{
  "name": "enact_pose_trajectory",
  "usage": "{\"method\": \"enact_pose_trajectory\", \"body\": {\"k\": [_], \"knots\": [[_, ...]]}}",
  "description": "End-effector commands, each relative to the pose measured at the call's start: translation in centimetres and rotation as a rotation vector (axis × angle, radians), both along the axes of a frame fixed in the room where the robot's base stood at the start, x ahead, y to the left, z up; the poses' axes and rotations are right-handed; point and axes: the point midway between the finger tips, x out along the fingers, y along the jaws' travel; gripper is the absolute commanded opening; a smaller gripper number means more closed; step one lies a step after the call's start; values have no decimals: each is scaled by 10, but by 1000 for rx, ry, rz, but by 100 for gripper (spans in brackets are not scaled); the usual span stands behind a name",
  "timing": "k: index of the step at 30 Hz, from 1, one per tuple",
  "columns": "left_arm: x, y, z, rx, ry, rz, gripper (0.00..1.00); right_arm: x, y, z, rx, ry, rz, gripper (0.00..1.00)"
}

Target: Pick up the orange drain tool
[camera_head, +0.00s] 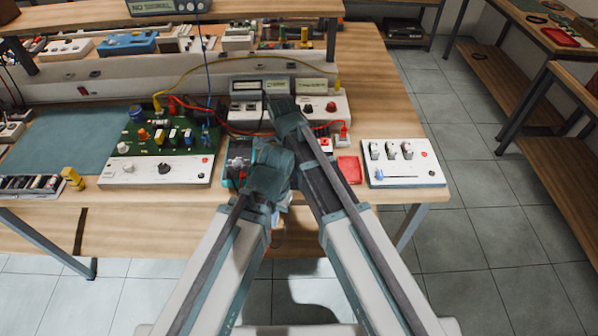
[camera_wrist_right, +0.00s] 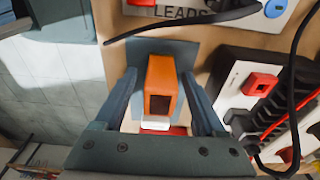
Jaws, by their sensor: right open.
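An orange block-like thing with a dark opening, which looks like the orange drain tool (camera_wrist_right: 162,78), is in the middle of the right wrist view. My right gripper (camera_wrist_right: 158,92) is open, with one finger on each side of it; I cannot tell whether either finger touches it. A white and red part shows just below it. In the head view my right gripper (camera_head: 287,108) is over the bench and hides what lies beneath. My left gripper (camera_head: 272,165) is lower, near the bench's front edge; its jaws are not clear. I cannot make out the drain tool in the head view.
A green circuit board unit (camera_head: 165,140) stands left of the grippers. A white switch panel (camera_head: 402,165) and a red block (camera_head: 349,169) lie to the right. Dark cables cross near the orange thing in the right wrist view, beside a red-and-black unit (camera_wrist_right: 262,88).

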Motion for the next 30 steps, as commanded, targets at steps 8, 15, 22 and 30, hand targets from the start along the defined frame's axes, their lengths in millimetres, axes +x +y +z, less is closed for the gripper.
{"method": "enact_pose_trajectory", "body": {"k": [8, 15, 22, 30], "knots": [[0, 0, 1, 0, 0, 0, 0, 0, 0, 1, 0, 0, 0, 40], [0, 0, 1, 0, 0, 0, 0, 0, 0, 1, 0, 0, 0, 0], [0, 0, 1, 0, 0, 0, 0, 0, 0, 1, 0, 0, 0, 0], [0, 0, 6, 0, 0, 0, 0, 2, -4, 6, 0, 0, 0, 0]]}}
